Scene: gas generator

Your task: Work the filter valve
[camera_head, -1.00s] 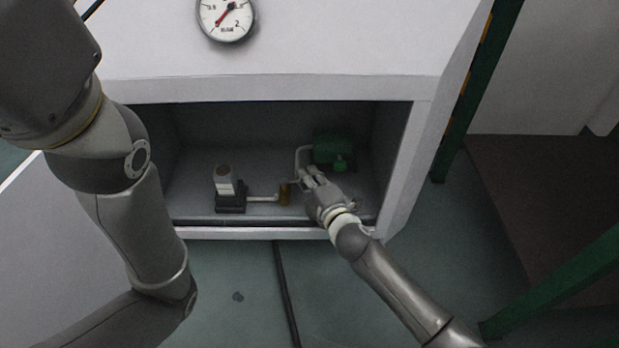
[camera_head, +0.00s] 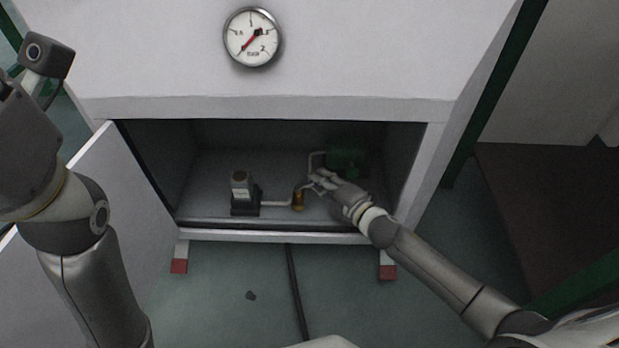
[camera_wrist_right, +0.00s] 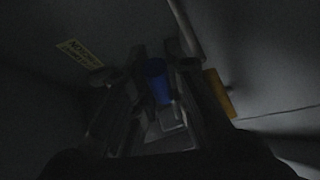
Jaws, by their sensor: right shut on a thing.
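My right gripper (camera_head: 318,183) reaches into the open compartment (camera_head: 245,160) below the gauge, at the pipework left of a green unit (camera_head: 346,160). In the dark right wrist view a blue part (camera_wrist_right: 157,80) sits between the two fingers of the right gripper (camera_wrist_right: 162,62), which is shut on it. It looks like the valve's handle, though its shape is hard to make out. In the head view the fingers hide it. A brass-coloured fitting (camera_head: 298,201) stands just left of the fingers and shows as a yellow piece (camera_wrist_right: 218,93) in the wrist view. My left gripper is out of view.
A grey and black device (camera_head: 243,194) stands left in the compartment, joined by a pipe to the brass fitting. A pressure gauge (camera_head: 251,37) is on the front above. An open door (camera_head: 110,215) hangs at the left. A black cable (camera_head: 294,290) crosses the floor.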

